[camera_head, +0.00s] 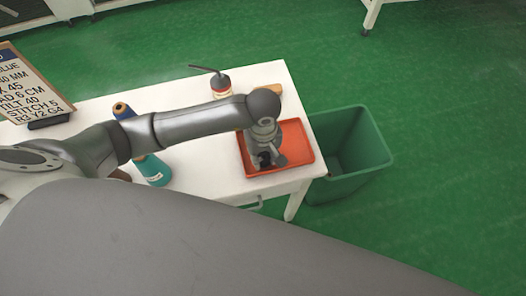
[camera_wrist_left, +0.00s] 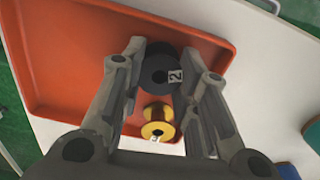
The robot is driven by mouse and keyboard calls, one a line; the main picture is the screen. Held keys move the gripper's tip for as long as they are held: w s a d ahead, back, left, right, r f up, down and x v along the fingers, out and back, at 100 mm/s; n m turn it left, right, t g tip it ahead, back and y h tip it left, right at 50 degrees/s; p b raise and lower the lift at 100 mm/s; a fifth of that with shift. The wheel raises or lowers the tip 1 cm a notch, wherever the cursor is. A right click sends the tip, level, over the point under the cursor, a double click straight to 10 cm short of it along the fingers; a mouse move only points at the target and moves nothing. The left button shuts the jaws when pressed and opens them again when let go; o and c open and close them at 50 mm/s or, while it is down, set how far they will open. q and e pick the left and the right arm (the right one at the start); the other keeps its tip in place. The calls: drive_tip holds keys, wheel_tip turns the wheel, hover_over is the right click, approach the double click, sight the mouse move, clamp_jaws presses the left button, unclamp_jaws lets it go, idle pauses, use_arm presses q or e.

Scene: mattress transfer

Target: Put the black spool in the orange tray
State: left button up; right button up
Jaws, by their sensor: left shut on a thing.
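The orange tray (camera_head: 294,140) lies on the white table near its right edge, and its bare floor fills much of the left wrist view (camera_wrist_left: 60,60). My left gripper (camera_head: 266,160) is over the tray, pointing down. It is shut on the black spool (camera_wrist_left: 161,70), which shows between its fingertips with a white label marked 2. A gold spool (camera_wrist_left: 158,121) shows between the finger bases in the left wrist view, below the black one. Whether the black spool touches the tray floor cannot be told. My right gripper is not in view.
A green bin (camera_head: 350,165) stands on the floor right of the table (camera_head: 215,180). A teal cone (camera_head: 152,170), a blue cone (camera_head: 123,110) and a bottle with a dark spout (camera_head: 220,84) stand on the table. A sign board (camera_head: 30,85) stands at the left.

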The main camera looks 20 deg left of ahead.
use_arm(q)
drive_tip(key=shift+f, duration=0.1)
drive_tip(key=shift+f+b, duration=0.15)
drive_tip(key=shift+b, duration=0.15)
drive_tip(key=o, duration=0.9)
drive_tip(key=shift+r+p, duration=0.35)
wheel_tip(320, 180, up, 12)
drive_tip(key=b, duration=0.2)
drive_tip(key=shift+f, duration=0.1)
